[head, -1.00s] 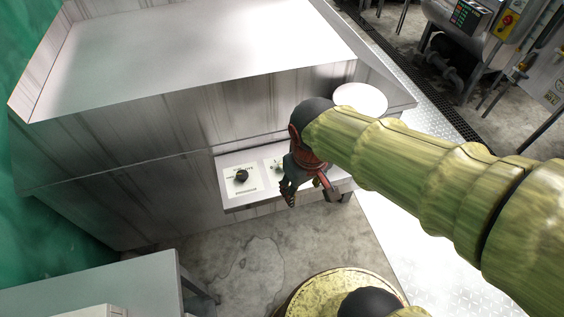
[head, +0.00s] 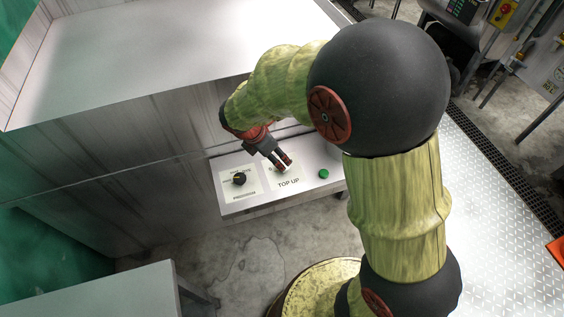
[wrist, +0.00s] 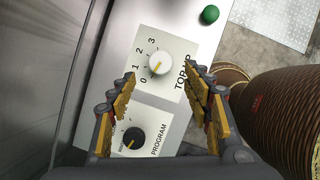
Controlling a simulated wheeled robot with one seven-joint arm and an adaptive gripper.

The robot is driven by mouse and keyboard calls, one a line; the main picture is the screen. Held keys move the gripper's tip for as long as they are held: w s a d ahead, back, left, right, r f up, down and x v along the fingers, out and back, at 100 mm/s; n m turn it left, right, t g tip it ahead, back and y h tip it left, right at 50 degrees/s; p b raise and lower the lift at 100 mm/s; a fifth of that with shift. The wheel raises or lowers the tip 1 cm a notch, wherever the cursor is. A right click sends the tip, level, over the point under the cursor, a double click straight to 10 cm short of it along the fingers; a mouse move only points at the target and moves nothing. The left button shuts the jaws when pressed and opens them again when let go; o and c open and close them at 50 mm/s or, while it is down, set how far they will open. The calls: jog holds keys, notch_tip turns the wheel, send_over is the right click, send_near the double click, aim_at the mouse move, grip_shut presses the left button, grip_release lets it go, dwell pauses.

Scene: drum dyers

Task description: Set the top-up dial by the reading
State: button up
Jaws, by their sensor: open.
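The top-up dial (wrist: 160,63) is a white knob on a pale plate marked 0, 1, 2, 3 and TOP UP. Its yellow mark points down-left in the wrist view, towards the 0 end of the scale. My gripper (wrist: 162,80) is open, its fingertips apart on either side of the dial in that view; I cannot tell whether they touch it. In the head view my gripper (head: 283,163) is over the top-up plate (head: 289,184) and hides the dial. I see no legible reading in either view.
The black program dial (wrist: 133,137) with a yellow mark is beside the top-up plate; it also shows in the head view (head: 239,179). A green button (wrist: 209,14) is on the other side. The shelf (head: 240,208) adjoins a tall metal wall (head: 130,180).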

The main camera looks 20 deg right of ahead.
aim_at(284, 165)
jog(key=shift+b+x, duration=0.85)
jog(key=shift+x, duration=3.05)
jog(key=c, duration=0.3)
jog(key=c, duration=0.7)
jog(key=shift+c, duration=0.7)
jog(key=shift+m+p, duration=0.3)
jog(key=m+g+p, duration=0.2)
jog(key=m, duration=0.2)
jog(key=shift+w+r+p, duration=0.1)
jog(key=shift+p, duration=0.3)
jog(key=shift+w+m+g+p, duration=0.1)
jog(key=shift+m+g+p, duration=0.65)
jog(key=shift+m, duration=1.25)
